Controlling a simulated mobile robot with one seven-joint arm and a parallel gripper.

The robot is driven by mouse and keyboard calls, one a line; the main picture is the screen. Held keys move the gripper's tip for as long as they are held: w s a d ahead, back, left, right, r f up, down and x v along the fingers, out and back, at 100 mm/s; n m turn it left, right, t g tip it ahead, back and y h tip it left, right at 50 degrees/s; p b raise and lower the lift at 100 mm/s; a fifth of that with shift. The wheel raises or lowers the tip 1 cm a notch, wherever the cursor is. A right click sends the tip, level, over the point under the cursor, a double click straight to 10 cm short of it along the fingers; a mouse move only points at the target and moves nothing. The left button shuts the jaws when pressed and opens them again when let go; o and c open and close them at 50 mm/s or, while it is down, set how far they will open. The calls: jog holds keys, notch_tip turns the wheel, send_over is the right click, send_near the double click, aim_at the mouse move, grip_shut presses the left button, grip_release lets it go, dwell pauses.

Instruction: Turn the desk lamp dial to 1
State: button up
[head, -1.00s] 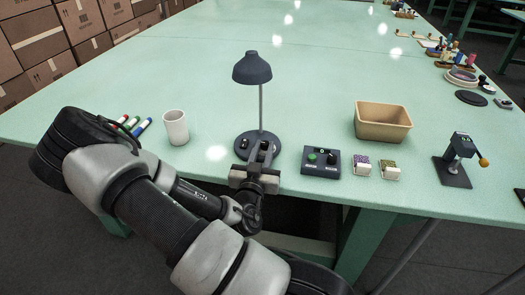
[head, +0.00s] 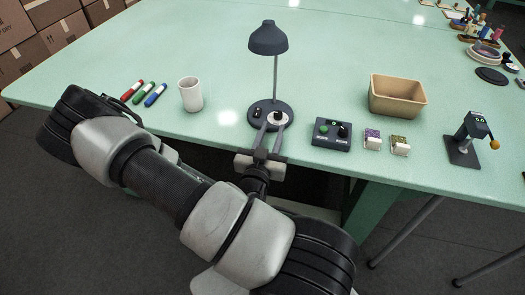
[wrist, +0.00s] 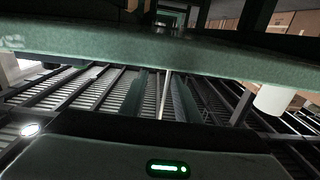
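The dark blue desk lamp (head: 268,39) stands upright on the table on a round base (head: 258,122). On the right of the base is a white dial plate with a dark knob (head: 278,116); its setting is too small to read. My gripper (head: 275,126) is in front of the base, its two fingers apart and pointing at the dial. The fingertips are close to the knob; I cannot tell whether they touch it. In the wrist view, which appears upside down, the lamp's thin pole (wrist: 166,95) shows between the dark fingers (wrist: 158,98). The dial is not clear there.
A small dark switch (head: 257,112) is on the base's left. A control box (head: 331,134), two small blocks (head: 372,139), a tan bin (head: 397,97) and a dark stand (head: 467,140) are right. The table's front edge is near.

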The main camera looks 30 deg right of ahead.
jog(key=p+v, duration=0.4)
jog(key=v, duration=0.7)
jog(key=shift+s+a, duration=0.25)
jog(key=shift+s, duration=0.1)
